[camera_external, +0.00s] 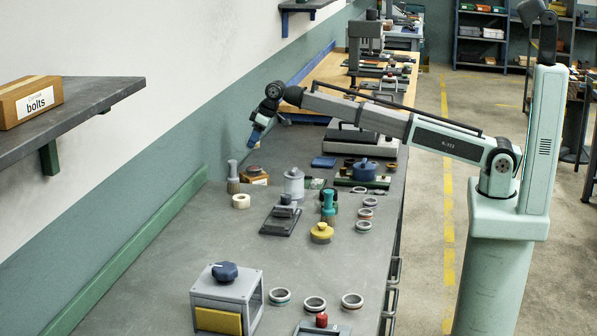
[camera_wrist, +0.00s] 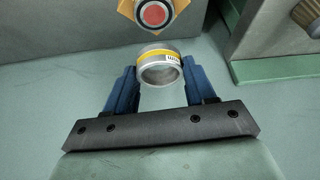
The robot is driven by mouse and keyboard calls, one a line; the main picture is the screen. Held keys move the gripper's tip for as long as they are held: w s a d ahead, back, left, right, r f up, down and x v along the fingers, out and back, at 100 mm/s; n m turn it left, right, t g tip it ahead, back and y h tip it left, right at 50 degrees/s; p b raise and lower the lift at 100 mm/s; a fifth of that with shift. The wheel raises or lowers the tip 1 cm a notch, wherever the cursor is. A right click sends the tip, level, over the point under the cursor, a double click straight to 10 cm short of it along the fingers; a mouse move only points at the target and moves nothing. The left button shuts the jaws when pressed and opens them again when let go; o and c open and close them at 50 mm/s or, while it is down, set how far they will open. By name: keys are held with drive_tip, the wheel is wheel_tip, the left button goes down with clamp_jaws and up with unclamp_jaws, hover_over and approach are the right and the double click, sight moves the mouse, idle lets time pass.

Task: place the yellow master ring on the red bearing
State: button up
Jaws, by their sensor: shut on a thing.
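The yellow master ring (camera_wrist: 160,66) is a silver ring with a yellow band and a small printed label. My gripper (camera_wrist: 160,74) has blue fingers, shut on the ring from both sides. Just ahead, at the top edge of the wrist view, is the red bearing (camera_wrist: 153,14), a red disc with a dark rim on an orange base. The ring is apart from it. In the external view my gripper (camera_external: 256,142) hangs over the far left of the bench, near the wall; the ring is too small to make out there.
An orange-brown block (camera_external: 255,177) and a grey post (camera_external: 233,178) stand below my gripper. A white roll (camera_external: 241,201), a grey cylinder (camera_external: 294,185) and a blue-lidded pot (camera_external: 366,171) are nearby. Several loose rings lie along the bench's right side. The left bench front is clear.

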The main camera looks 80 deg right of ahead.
sight(251, 168)
wheel_tip(251, 168, down, 8)
drive_tip(key=shift+f, duration=0.1)
idle(0.4)
drive_tip(key=shift+f, duration=0.1)
drive_tip(key=o, duration=1.1)
drive_tip(key=v, duration=1.2)
